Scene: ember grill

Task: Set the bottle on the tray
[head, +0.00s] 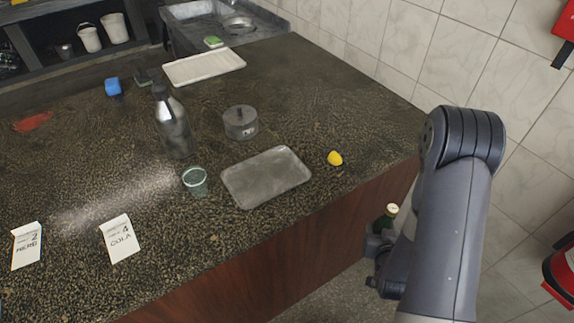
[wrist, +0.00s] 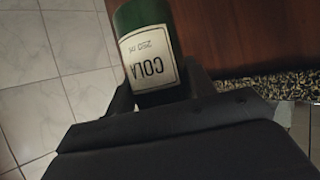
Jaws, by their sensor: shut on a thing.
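A green bottle (wrist: 151,22) with a white COLA label is between the fingers of my gripper (wrist: 160,92) in the wrist view. The gripper is off the counter's right front side, low beside the wooden front panel. A grey metal tray (head: 265,178) lies empty on the counter near its front edge.
On the dark speckled counter (head: 330,100) stand a dark metallic bottle (head: 173,130), a lidded grey pot (head: 240,123) and a glass (head: 195,181). Cards reading COLA (head: 121,240) and HERB (head: 26,248) stand front left. A tiled wall is right.

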